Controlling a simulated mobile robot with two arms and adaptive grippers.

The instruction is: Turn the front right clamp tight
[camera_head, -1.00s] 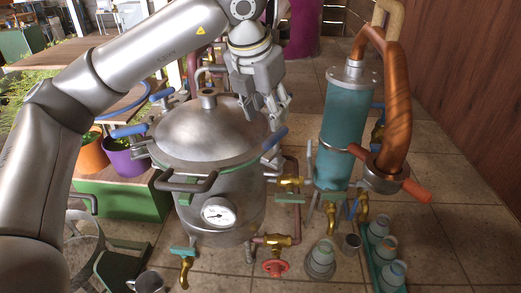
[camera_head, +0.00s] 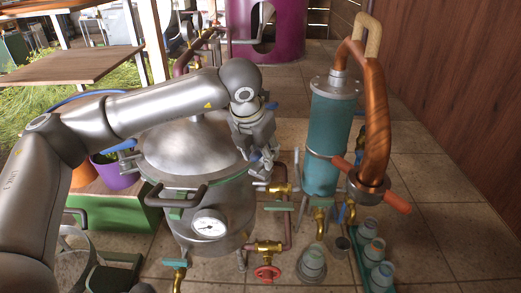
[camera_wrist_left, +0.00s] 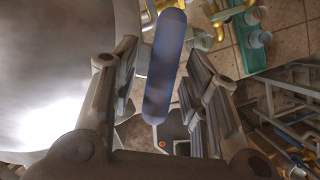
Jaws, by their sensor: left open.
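The steel still pot (camera_head: 222,222) has a domed lid (camera_head: 185,148) and stands left of centre in the head view. The front right clamp, with a blue handle (camera_head: 254,156), is at the right side of the lid rim, partly hidden by my left gripper (camera_head: 262,163). In the left wrist view, the blue clamp handle (camera_wrist_left: 165,70) lies lengthwise between the two spread fingers of my open left gripper (camera_wrist_left: 161,55). I see gaps beside the handle there; whether a finger touches it I cannot tell. My right gripper is not in view.
Several bottles stand on a green tray (camera_head: 362,262).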

